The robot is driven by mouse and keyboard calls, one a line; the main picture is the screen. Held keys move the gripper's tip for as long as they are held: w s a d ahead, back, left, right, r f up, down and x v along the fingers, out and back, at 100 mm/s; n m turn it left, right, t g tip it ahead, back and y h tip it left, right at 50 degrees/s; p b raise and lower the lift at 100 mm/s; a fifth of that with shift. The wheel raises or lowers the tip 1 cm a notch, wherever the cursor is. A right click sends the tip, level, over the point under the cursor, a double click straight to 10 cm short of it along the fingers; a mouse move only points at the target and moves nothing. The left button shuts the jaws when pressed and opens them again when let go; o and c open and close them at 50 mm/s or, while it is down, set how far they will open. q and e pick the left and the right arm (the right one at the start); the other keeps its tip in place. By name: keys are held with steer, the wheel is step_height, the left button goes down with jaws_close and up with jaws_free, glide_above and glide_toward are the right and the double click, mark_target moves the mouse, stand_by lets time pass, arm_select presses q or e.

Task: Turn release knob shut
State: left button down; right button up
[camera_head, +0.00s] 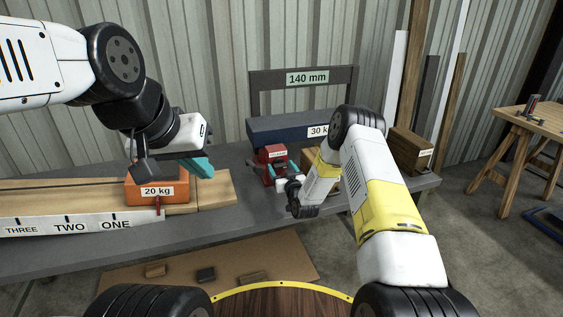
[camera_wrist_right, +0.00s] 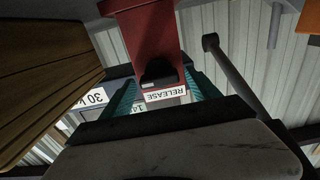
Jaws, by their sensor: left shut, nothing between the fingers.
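The red jack (camera_head: 272,155) stands on the grey bench under the blue 30 kg beam. In the right wrist view its red body (camera_wrist_right: 146,28) carries a black release knob (camera_wrist_right: 157,72) above an upside-down RELEASE label (camera_wrist_right: 166,95). My right gripper (camera_wrist_right: 161,84) is open, with its teal fingers on either side of the knob and visible gaps between. It also shows at the jack in the head view (camera_head: 278,171), where the knob is hard to make out. My left gripper (camera_head: 198,167) is shut and empty, beside and above the orange 20 kg block.
The orange 20 kg block (camera_head: 150,190) sits on a wooden beam with a marked scale (camera_head: 70,226) at left. A wooden block (camera_head: 408,151) is at right. A dark rod (camera_wrist_right: 240,85) runs beside the right gripper.

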steer(key=c, duration=1.2)
steer(key=shift+n, duration=0.4)
steer(key=n, duration=0.4)
steer(key=shift+a, duration=0.15)
steer(key=n, duration=0.4)
steer(key=shift+s+f+n, duration=0.1)
steer(key=shift+n, duration=0.2)
steer(key=n, duration=0.4)
steer(key=shift+a+f, duration=0.1)
steer(key=shift+n, duration=2.2)
steer(key=shift+f, duration=0.1)
